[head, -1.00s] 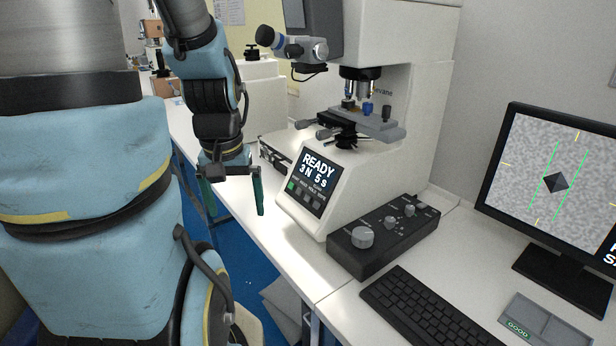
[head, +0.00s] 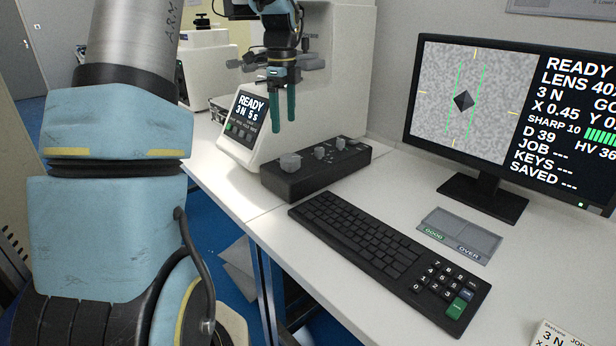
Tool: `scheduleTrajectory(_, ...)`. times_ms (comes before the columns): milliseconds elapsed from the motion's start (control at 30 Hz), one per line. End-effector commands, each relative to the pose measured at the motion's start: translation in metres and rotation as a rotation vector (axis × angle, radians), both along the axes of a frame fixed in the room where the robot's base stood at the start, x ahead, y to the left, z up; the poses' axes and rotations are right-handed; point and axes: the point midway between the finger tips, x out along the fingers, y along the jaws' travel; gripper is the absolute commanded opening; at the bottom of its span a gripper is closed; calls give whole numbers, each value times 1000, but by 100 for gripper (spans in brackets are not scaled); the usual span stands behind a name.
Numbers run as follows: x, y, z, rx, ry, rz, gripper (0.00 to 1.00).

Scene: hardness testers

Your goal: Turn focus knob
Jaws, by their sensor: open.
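A black control box (head: 315,172) sits on the white bench in front of the hardness tester (head: 325,70). Its top has a large grey knob (head: 290,163) at the left end and smaller knobs (head: 319,152) toward the right. Their labels are too small to read, so I cannot tell by label which is the focus knob. My gripper (head: 284,126) points down with two green fingers, apart and empty. In the picture it is above the large knob, in front of the tester's body, with a visible gap. The arm hides part of the tester's stage.
The monitor (head: 465,105) stands at the right, showing a dark diamond between green lines and "SHARP 10". A keyboard (head: 370,240), a grey pad (head: 460,234) and a paper card (head: 560,337) lie on the bench. The tester's small screen (head: 246,107) reads "READY 3 N 5 s".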

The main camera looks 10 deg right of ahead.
Motion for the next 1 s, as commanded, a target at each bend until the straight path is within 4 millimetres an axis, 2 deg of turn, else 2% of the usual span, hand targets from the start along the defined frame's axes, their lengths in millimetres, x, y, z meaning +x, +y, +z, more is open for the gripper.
scheduleTrajectory(100,6,-7,-3,1,4,-79,96)
scheduleTrajectory(267,6,-7,-14,2,8,-96,96)
scheduleTrajectory(700,6,-7,-89,3,8,-93,96)
scheduleTrajectory(833,6,-7,-102,2,6,-92,96)
scheduleTrajectory(1000,6,-7,-109,2,5,-92,96)
